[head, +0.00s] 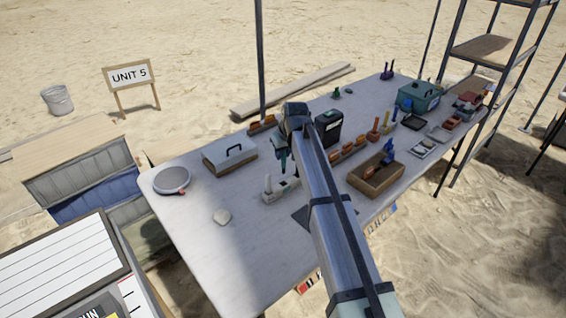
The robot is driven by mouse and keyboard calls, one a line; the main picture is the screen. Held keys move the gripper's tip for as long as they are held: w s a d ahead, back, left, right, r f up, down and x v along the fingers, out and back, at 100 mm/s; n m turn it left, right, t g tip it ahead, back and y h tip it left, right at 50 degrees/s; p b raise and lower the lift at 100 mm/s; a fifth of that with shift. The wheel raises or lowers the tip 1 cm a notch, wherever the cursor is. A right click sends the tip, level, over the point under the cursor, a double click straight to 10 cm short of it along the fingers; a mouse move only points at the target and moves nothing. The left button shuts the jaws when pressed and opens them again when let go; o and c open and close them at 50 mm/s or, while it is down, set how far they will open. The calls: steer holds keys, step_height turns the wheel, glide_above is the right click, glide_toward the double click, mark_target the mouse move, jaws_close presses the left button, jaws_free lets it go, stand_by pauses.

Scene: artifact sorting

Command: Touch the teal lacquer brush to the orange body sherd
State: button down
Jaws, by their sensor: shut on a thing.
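My gripper (282,150) hangs from the arm's end over the middle of the table, pointing down. It is shut on a slim, dark teal thing, which looks like the teal lacquer brush (283,165); it is small, and its tip is hard to make out. Just below is a pale rack (281,191) with a light upright piece. Orange-brown pieces stand in a row (348,150) right of my arm, and others stand in a holder (262,124) at the table's far left edge. I cannot tell which is the orange body sherd. My arm hides part of the table.
A wooden box (374,183) with blue and brown tools stands right of my arm. The table's near left is mostly clear.

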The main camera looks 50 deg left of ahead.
steer(key=shift+w+r, duration=0.15)
steer(key=shift+r, duration=0.35)
steer(key=w+d+m+h, duration=0.1)
steer(key=w+d+m, duration=0.1)
steer(key=w+d, duration=0.65)
steer(key=s+d+f+n, duration=0.1)
steer(key=s+d, duration=0.1)
steer(key=d, duration=0.2)
steer(key=s+d+n+g+h, duration=0.1)
steer(key=s+d, duration=0.1)
steer(key=d, duration=0.3)
steer(key=shift+s+f, duration=0.25)
steer(key=shift+f, duration=0.15)
steer(key=shift+d+x, duration=0.2)
steer(key=shift+x, duration=0.7)
steer(key=shift+d+x, duration=0.2)
steer(key=shift+x, duration=0.75)
steer(key=shift+d+x, duration=0.15)
steer(key=shift+x, duration=0.75)
steer(key=shift+x, duration=0.8)
steer(key=shift+d, duration=0.2)
